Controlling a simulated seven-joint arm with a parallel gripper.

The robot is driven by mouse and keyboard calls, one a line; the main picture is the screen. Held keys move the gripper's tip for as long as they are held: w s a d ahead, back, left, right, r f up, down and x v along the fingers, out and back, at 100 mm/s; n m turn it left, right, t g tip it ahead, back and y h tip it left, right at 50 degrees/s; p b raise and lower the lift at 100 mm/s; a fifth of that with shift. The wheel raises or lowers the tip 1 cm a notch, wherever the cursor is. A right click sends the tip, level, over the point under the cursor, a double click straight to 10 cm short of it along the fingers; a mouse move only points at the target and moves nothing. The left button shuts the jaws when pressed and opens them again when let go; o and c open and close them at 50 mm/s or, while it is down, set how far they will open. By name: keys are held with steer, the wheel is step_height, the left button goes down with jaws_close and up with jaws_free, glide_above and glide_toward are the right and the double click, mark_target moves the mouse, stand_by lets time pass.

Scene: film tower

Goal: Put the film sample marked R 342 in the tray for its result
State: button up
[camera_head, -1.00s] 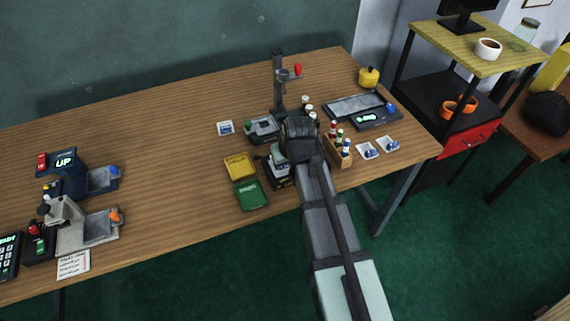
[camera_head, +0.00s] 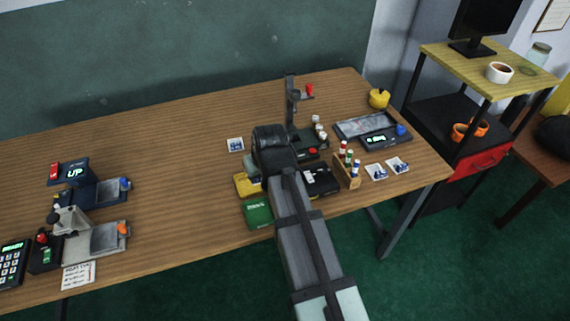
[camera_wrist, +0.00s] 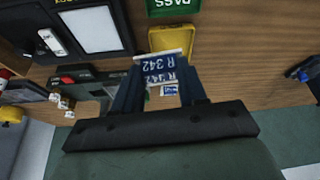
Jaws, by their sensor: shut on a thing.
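The film sample R 342 (camera_wrist: 160,66) is a small pale piece with a blue label, held between the fingers of my gripper (camera_wrist: 160,80). My gripper is shut on it. In the head view my gripper hides the sample. The yellow tray (camera_wrist: 172,38) shows just past the sample in the wrist view, and partly behind my arm in the head view (camera_head: 245,186). The green tray (camera_wrist: 178,6), marked PASS, adjoins it; it also shows in the head view (camera_head: 257,212). Any marking on the yellow tray is not readable.
A black device with a white panel (camera_wrist: 92,30) stands beside the trays. A stand with a red knob (camera_head: 292,100), a wooden vial rack (camera_head: 347,175) and loose film cards (camera_head: 375,171) are nearby. Open table lies left of the trays.

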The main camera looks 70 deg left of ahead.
steer(key=s+a+f, duration=0.1)
steer(key=a, duration=0.1)
steer(key=s+a+f, duration=0.1)
steer(key=s+f, duration=0.1)
steer(key=shift+a, duration=0.4)
steer(key=shift+w+a+r, duration=0.1)
steer(key=shift+a+r, duration=0.1)
steer(key=shift+a, duration=0.15)
steer(key=shift+m, duration=0.5)
steer(key=shift+f, duration=0.1)
steer(key=shift+f, duration=2.6)
steer(key=shift+f, duration=0.2)
